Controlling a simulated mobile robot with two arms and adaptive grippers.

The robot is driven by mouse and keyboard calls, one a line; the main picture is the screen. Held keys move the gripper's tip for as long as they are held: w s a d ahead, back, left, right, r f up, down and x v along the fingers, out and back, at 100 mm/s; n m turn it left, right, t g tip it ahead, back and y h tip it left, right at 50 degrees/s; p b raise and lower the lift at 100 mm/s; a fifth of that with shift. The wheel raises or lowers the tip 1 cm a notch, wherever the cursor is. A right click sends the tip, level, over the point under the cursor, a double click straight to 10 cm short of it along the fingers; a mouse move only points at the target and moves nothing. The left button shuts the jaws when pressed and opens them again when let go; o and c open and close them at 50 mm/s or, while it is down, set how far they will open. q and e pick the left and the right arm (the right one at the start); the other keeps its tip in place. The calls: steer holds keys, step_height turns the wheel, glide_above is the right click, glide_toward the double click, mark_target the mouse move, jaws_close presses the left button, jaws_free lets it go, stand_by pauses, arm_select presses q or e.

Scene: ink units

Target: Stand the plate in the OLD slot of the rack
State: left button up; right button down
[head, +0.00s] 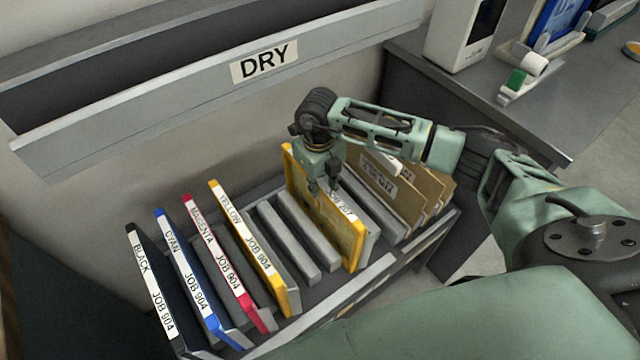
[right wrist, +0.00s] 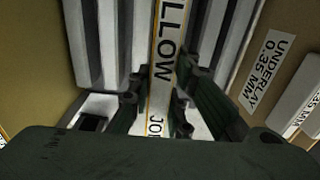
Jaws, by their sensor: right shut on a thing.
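A yellow-edged plate (head: 352,238) stands upright in or just above the rack (head: 375,285), right of two empty-looking grey dividers. Its white label reads "JOB" and a number I cannot read surely. My right gripper (head: 325,188) is shut on its top edge from above. In the right wrist view the fingers (right wrist: 160,95) sit on both sides of the plate's label strip (right wrist: 160,75), which reads "...LLOW JO...". The plate's lower edge is hidden, so I cannot tell whether it rests on the rack floor. No OLD marking is readable. My left gripper is not in view.
Black (head: 155,290), cyan (head: 190,280), magenta (head: 225,265) and another yellow plate (head: 255,250), labelled JOB 904, stand to the left. Brown underlay sheets (head: 385,185) stand to the right. A DRY shelf (head: 200,75) hangs behind; a grey counter (head: 470,95) is at right.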

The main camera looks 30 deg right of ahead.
steer(key=c, duration=1.5)
jaws_free()
steer(key=shift+c, duration=0.2)
step_height(320, 180, up, 12)
steer(key=shift+a, duration=0.1)
step_height(320, 180, up, 5)
steer(key=p, duration=0.3)
steer(key=shift+s, duration=0.1)
steer(key=shift+f, duration=0.1)
